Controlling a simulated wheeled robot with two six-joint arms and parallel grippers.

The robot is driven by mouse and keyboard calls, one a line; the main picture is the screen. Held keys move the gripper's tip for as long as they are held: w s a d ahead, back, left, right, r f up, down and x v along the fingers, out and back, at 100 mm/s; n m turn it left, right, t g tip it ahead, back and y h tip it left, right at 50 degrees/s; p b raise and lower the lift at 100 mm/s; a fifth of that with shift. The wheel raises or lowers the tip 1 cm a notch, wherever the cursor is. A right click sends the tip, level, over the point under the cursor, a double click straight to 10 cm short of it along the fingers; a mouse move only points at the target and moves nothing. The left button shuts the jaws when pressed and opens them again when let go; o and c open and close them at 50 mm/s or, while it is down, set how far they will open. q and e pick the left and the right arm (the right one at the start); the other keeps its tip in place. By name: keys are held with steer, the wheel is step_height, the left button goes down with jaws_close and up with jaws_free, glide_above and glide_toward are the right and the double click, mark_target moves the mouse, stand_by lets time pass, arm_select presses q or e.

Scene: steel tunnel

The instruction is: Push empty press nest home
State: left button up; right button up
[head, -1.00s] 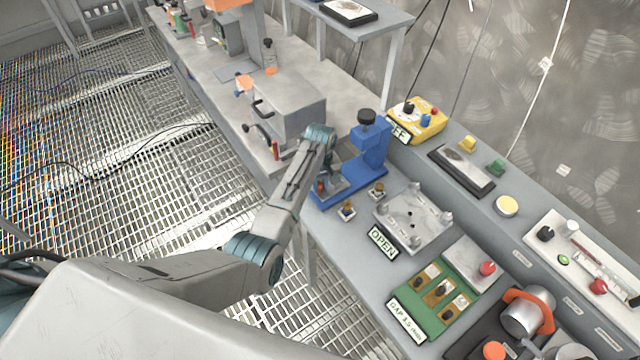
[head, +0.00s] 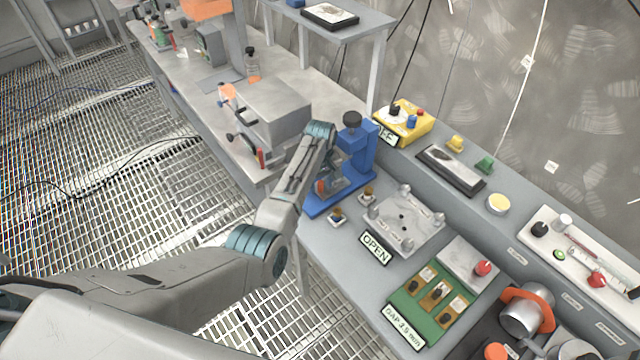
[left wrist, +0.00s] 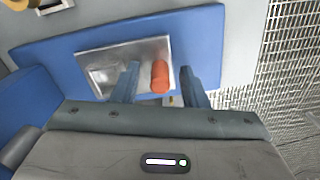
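The blue press (head: 359,150) stands on the bench with a black knob on top. Its nest (left wrist: 102,66), a bare metal plate, lies on the blue base, and I see no part on it. An orange handle (left wrist: 160,76) stands at the nest's near edge; it shows small in the head view (head: 320,186). My left gripper (left wrist: 160,80) is open, one finger on each side of the orange handle, with gaps visible on both sides. In the head view the left gripper (head: 328,184) is at the press's front, partly hidden by my own arm. My right gripper is not in view.
Two small brass-topped pieces (head: 337,217) sit beside the press base. A grey fixture plate (head: 403,222) with an OPEN sign (head: 375,248) is to the right. A grey box (head: 265,112) with black handles stands left of the press. A yellow control box (head: 404,122) is behind.

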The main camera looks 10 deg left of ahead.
arm_select(q)
step_height(320, 180, up, 10)
steer(key=shift+d+f+b, duration=0.1)
steer(key=shift+b, duration=1.15)
steer(key=shift+r, duration=0.5)
